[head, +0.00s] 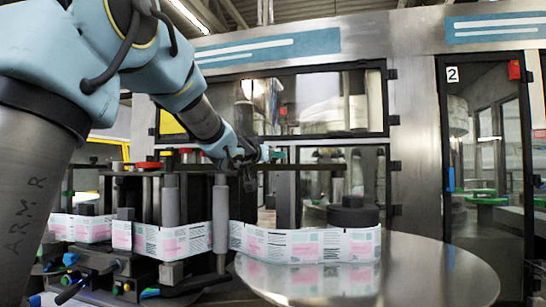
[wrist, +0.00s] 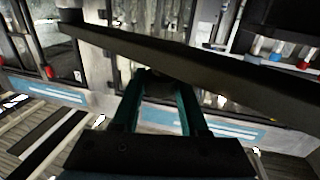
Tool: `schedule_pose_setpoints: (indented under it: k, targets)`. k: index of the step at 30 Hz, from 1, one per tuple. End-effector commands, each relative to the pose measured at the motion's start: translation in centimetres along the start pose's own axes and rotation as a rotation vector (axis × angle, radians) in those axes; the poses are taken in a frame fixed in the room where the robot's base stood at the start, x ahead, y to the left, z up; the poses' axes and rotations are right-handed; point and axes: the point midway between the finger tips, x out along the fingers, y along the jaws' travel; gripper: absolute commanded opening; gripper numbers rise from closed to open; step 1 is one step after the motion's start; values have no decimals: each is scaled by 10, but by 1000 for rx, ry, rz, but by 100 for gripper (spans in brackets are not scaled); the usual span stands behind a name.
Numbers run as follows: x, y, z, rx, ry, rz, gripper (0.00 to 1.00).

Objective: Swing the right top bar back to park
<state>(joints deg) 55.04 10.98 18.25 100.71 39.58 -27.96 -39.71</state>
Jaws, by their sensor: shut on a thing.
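The right top bar (head: 312,167) is a dark flat bar that runs level above the label web, to the right of my gripper in the head view. In the wrist view the bar (wrist: 235,75) crosses from upper left to right, close in front of the fingers. My gripper (head: 262,154) is at the bar's left part in the head view. Its two teal fingers (wrist: 160,95) are shut on a dark rounded part at the bar, apart from each other with that part between them. The exact contact is dark and partly hidden by the bar.
A label web (head: 305,246) runs around rollers and a dark reel core (head: 352,215) on a round metal table (head: 440,270). Grey upright rollers (head: 221,215) stand left of it. A machine cabinet with glass doors (head: 490,150) stands behind. Above the table's right side is free room.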

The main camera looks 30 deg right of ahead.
Motion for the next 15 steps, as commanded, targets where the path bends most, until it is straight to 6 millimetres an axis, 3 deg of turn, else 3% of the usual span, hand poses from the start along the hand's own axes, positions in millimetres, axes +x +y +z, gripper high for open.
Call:
schedule_pose_setpoints:
  k: [15]
  targets:
    - [0,0,0,0,0,-1,0]
